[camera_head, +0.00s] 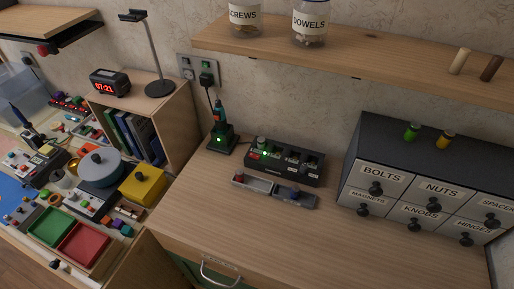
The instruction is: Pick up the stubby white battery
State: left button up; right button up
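Neither of my grippers is in view. A short whitish cylinder (262,142) stands upright at the left end of a black charger-like box (284,165) on the wooden counter; it may be the stubby white battery, but it is too small to be sure. A cream cylinder (460,61) lies tilted on the upper wall shelf, beside a brown cylinder (491,68).
A two-part grey tray (253,184) lies in front of the black box. A screwdriver-like tool stands in a dock (222,138) to its left. Jars stand on the wall shelf (380,66). A lower cluttered table is at left. The counter's front (290,240) is clear.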

aim_at(261, 140)
jog(key=k+j+u, duration=0.1)
jog(key=j, duration=0.3)
jog(key=k+j+u, duration=0.1)
jog(key=j, duration=0.3)
jog(key=k+j+u, duration=0.1)
jog(key=j, duration=0.35)
